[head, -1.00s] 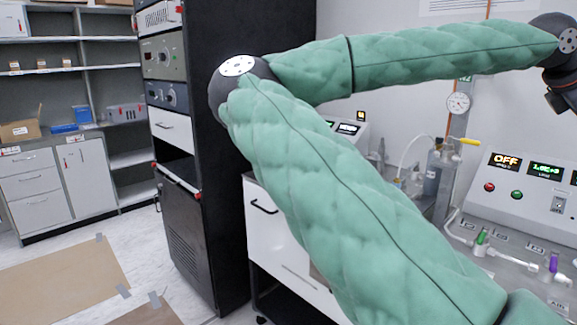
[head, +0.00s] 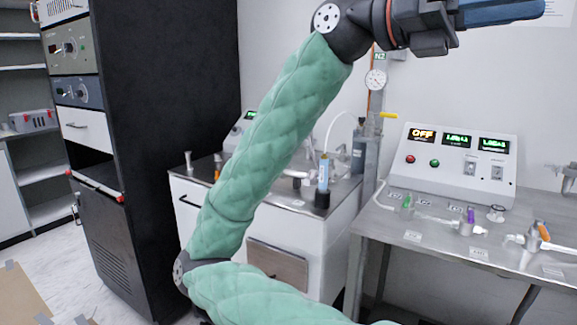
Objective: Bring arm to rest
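One of my arms, in a green quilted sleeve, crosses the head view; I take it as my right, since it rises from the bottom right. Its elbow is low at the left and its forearm slants up to a dark wrist at the top. My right gripper (head: 530,9) is at the top right edge, pointing right, with dark blue fingers seen side-on. I cannot tell whether it is open or shut, and no held object shows. It is high in the picture, over the wall behind the bench. My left gripper is not in view.
A steel bench (head: 450,240) at the right carries a control box (head: 452,165) and several small valves. A white cabinet (head: 335,235) with a blue-labelled cylinder (head: 323,172) stands partly behind my forearm. A tall black rack (head: 165,130) and shelves are at the left. Open floor shows at bottom left.

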